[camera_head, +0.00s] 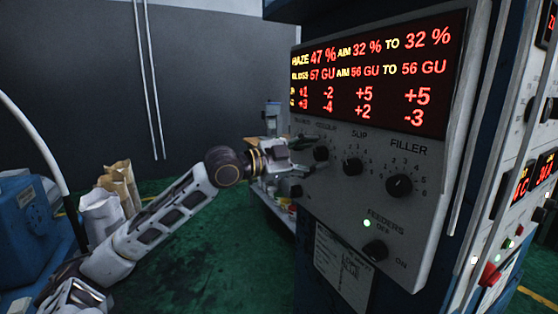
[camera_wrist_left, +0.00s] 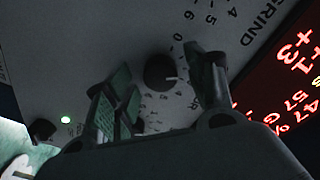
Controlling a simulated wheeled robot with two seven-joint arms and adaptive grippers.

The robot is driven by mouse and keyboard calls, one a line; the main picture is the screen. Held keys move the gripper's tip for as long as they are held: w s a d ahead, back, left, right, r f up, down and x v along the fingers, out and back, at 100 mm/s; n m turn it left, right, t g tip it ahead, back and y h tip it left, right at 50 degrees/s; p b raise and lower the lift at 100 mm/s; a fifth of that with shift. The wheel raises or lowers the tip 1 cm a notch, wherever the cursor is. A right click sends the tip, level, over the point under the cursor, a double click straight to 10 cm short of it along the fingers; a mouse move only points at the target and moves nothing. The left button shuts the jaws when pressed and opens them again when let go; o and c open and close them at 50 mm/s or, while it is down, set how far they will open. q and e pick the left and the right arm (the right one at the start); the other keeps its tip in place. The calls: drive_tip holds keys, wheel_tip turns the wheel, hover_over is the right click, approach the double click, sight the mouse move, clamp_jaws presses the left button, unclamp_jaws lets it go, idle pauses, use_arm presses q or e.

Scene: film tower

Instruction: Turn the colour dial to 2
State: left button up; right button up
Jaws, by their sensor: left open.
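The colour dial (camera_head: 321,153) is a black round knob on the grey panel, left of the slip dial (camera_head: 352,166). My left gripper (camera_head: 303,157) is open just left of the colour dial in the head view, its fingers close to the panel. In the left wrist view, a black knob (camera_wrist_left: 160,72), apparently the colour dial, shows between the spread fingers of the left gripper (camera_wrist_left: 167,92). A pale pointer mark on it faces right in that picture; I cannot tell which number it meets. I cannot tell whether the fingers touch the knob. My right gripper is out of view.
The filler dial (camera_head: 400,186) and feeders knob (camera_head: 375,250) sit further right and lower, near a green light (camera_head: 367,223). A red-digit display (camera_head: 375,75) is above the dials. Paper sacks (camera_head: 103,215) and a blue machine (camera_head: 25,230) stand left on green floor.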

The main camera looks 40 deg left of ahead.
use_arm(q)
drive_tip(key=v, duration=1.1)
drive_tip(key=shift+s, duration=0.2)
idle(0.4)
drive_tip(key=shift+a+f, duration=0.1)
idle(0.5)
